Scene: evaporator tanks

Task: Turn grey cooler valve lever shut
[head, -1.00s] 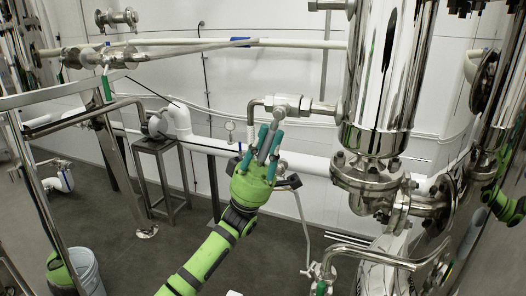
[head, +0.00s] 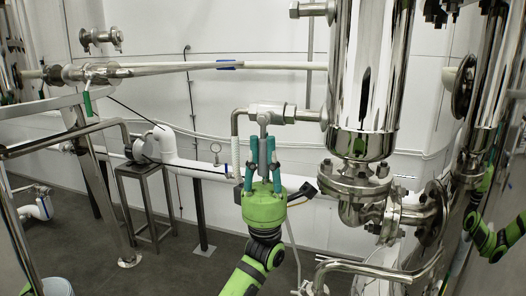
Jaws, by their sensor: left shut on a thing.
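The grey cooler valve lever (head: 263,129) hangs about straight down from its steel valve body (head: 269,111), on the pipe left of the polished vertical tank. My left gripper (head: 262,148), green with teal fingers, points upward just under the valve. Its fingers are shut around the lever, one on each side. My right gripper is not in view.
The polished steel tank (head: 370,75) stands close on the right, with a bolted flange (head: 355,182) below. A white pipe (head: 205,170) runs along the wall behind. A small metal stand (head: 146,170) is at left. Open floor shows at lower left.

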